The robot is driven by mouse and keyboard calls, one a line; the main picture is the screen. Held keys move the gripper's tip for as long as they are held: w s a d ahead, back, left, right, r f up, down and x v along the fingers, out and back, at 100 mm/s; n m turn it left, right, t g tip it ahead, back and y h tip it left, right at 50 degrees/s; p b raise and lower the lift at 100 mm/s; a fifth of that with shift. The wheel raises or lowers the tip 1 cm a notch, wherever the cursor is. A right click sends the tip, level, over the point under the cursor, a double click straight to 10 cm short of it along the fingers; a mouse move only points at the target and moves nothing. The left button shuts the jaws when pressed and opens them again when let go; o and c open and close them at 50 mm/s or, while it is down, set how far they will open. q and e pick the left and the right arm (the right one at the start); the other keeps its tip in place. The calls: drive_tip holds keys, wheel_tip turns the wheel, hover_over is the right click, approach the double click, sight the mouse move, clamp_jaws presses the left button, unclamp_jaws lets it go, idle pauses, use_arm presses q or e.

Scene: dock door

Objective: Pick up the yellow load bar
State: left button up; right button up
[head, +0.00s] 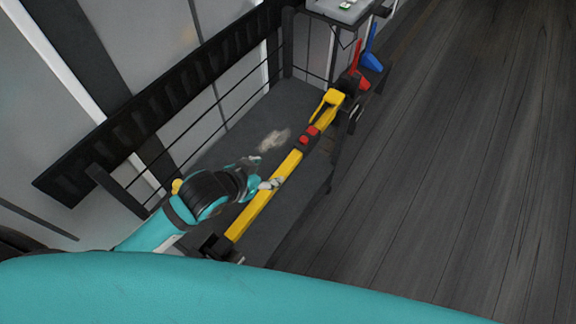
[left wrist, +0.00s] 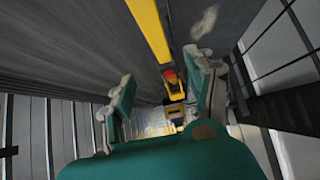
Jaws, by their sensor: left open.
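The yellow load bar (head: 263,205) lies slantwise along the dark grey surface, with red parts near its upper middle and a yellow handle-like piece at its far end. My left gripper (head: 262,172) is open at the bar's left side; one fingertip overlaps the bar's edge in the head view. I cannot tell whether it touches. In the left wrist view the bar (left wrist: 149,30) runs down between the two spread fingers of the left gripper (left wrist: 165,82), its red part beyond them. Nothing is between the fingertips that I can see held. My right gripper is not in view.
A black rail (head: 165,95) with thin bars runs along the wall at left. A red item (head: 352,80) and a blue item (head: 371,60) stand beyond the bar's far end, near a small grey table (head: 340,12). Wooden floor (head: 470,160) at right is clear.

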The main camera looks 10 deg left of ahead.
sight(284, 169)
use_arm(q)
drive_tip(key=x, duration=0.8)
drive_tip(key=shift+w+d+f+p, duration=0.1)
drive_tip(key=shift+w+f+p, duration=0.1)
drive_tip(key=shift+p, duration=0.1)
drive_tip(key=shift+s+f+p+x, duration=0.1)
drive_tip(key=shift+p+x, duration=0.1)
drive_tip(key=shift+x, duration=1.1)
drive_tip(key=shift+s+f+p+x, duration=0.1)
drive_tip(key=shift+f+p+x, duration=0.1)
drive_tip(key=shift+x, duration=1.1)
clamp_jaws()
